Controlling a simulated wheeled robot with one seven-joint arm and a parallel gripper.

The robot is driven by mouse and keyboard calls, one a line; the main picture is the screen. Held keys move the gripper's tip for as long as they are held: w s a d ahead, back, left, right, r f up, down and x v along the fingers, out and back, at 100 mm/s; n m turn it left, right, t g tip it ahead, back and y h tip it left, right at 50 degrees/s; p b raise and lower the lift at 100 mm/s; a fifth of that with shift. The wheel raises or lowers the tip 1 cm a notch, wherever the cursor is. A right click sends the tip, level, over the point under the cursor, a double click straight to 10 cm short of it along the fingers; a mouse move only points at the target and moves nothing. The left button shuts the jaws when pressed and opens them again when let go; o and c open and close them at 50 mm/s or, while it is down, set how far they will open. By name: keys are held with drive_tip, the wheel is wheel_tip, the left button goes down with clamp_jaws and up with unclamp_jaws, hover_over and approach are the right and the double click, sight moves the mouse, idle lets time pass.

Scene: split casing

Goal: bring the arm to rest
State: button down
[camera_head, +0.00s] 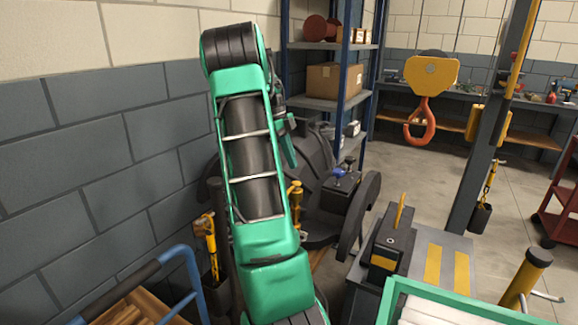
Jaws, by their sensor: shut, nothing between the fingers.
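My green and black arm (255,165) stands raised in the middle left of the head view, folded at a dark joint at the top. A further green part of it (287,150) shows just behind, pointing down. My gripper cannot be made out; the arm hides the space behind it. A dark grey casing (318,215) with curved flanges stands behind the arm, partly covered by it. I cannot tell whether the arm touches the casing.
A grey block wall (90,190) is close on the left. A yellow hoist block with an orange hook (420,120) hangs at right. Blue shelving (328,102) stands behind. A blue-railed cart (190,275), a green-edged tray (470,300) and a yellow bollard (525,275) are in front.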

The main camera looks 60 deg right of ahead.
idle(0.5)
drive_tip(key=s+a+r+n+t, duration=0.1)
drive_tip(key=s+a+n, duration=0.1)
drive_tip(key=a+n, duration=1.05)
drive_tip(key=s+a+r+n+t, duration=0.15)
drive_tip(key=a+n, duration=0.65)
drive_tip(key=a, duration=0.9)
drive_tip(key=s+a+f+n, duration=0.2)
drive_tip(key=a+n, duration=0.2)
drive_tip(key=a, duration=0.1)
drive_tip(key=s+a+f+n+t, duration=0.1)
drive_tip(key=s+a+f+n, duration=0.2)
drive_tip(key=a, duration=0.3)
drive_tip(key=shift+s+a+f+n, duration=0.15)
drive_tip(key=shift+s+a+n, duration=0.1)
drive_tip(key=shift+n, duration=0.6)
drive_tip(key=shift+t, duration=0.25)
